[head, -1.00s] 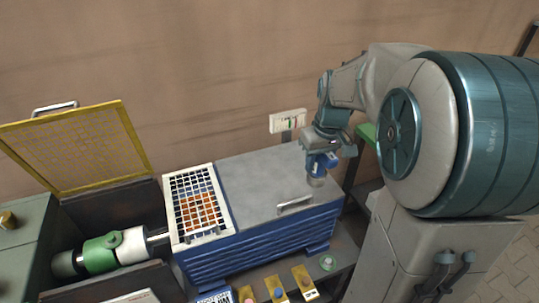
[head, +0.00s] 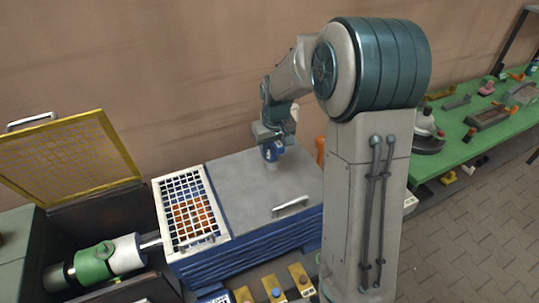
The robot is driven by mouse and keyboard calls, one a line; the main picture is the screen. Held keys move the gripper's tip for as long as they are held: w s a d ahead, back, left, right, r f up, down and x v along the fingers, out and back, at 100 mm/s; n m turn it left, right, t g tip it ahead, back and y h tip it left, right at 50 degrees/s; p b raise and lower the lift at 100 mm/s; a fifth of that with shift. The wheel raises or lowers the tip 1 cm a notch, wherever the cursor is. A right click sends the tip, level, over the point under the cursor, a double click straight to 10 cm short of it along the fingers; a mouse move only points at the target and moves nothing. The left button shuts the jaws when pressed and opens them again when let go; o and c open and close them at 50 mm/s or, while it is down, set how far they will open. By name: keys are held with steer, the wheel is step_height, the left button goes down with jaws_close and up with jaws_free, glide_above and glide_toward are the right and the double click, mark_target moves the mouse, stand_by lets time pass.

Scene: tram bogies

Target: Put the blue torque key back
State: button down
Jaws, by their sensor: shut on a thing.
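My gripper (head: 270,134) is shut on a blue thing with a pale grey lower end, which looks like the blue torque key (head: 271,152). The key hangs upright below the jaws, by the back part of the grey bench top (head: 245,185). I cannot tell whether its lower end touches the top. Several yellow plates with coloured knobs stand in a row at the bottom edge; the middle one (head: 271,282) has a blue knob.
A white grid (head: 160,212) over orange-brown matter covers the blue cabinet's left end. Left of it, an open box with a raised yellow mesh lid (head: 72,152) holds a green and white cylinder (head: 95,265). A green table (head: 455,150) with several parts stands right of my column.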

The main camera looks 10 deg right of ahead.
mark_target(270, 158)
steer(key=shift+w+a+f, duration=0.2)
steer(key=shift+w+f, duration=0.1)
steer(key=shift+w, duration=0.05)
steer(key=shift+f+p, duration=0.5)
steer(key=shift+f, duration=1.4)
steer(key=shift+f, duration=0.2)
steer(key=c, duration=0.9)
jaws_free()
steer(key=shift+r, duration=0.15)
